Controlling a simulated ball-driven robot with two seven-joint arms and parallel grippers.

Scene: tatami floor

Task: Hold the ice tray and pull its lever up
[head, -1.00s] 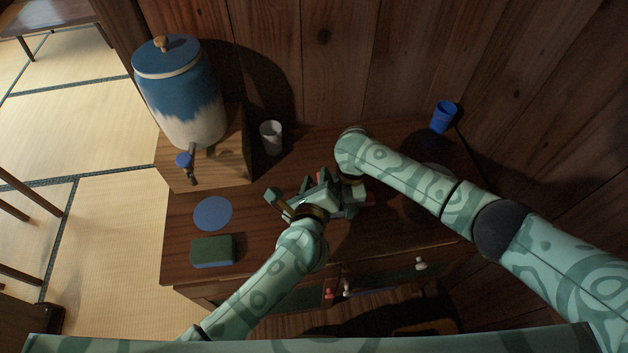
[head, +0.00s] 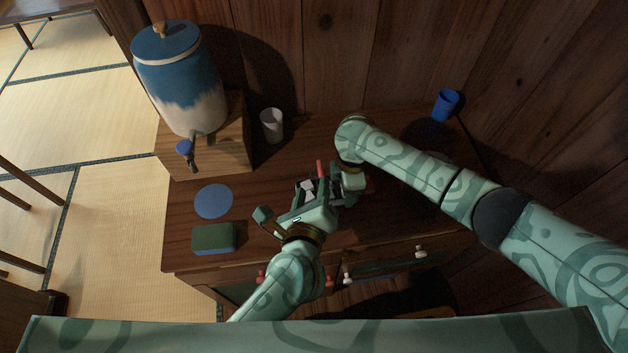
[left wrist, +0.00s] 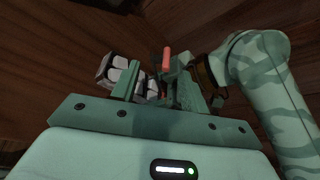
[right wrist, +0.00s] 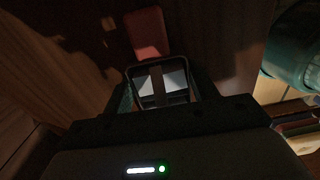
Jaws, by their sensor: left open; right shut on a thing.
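The ice tray (head: 305,187) is a pale metal tray on the cabinet top, partly hidden by my grippers. Its pale cells (left wrist: 112,68) show in the left wrist view. Its red lever (head: 320,168) sticks up from it and also shows in the left wrist view (left wrist: 166,58). My right gripper (head: 350,184) is shut on the tray, whose near end (right wrist: 160,82) lies between its fingers in the right wrist view. My left gripper (head: 318,200) is open on the near side of the tray, with the lever beyond its fingers in the left wrist view.
A blue and cream dispenser (head: 185,85) stands on a wooden box (head: 225,150) at back left. A white cup (head: 272,125), a blue disc (head: 213,201), a green sponge (head: 213,238) and a blue cup (head: 445,105) are on the cabinet top (head: 190,262). A wooden wall is behind.

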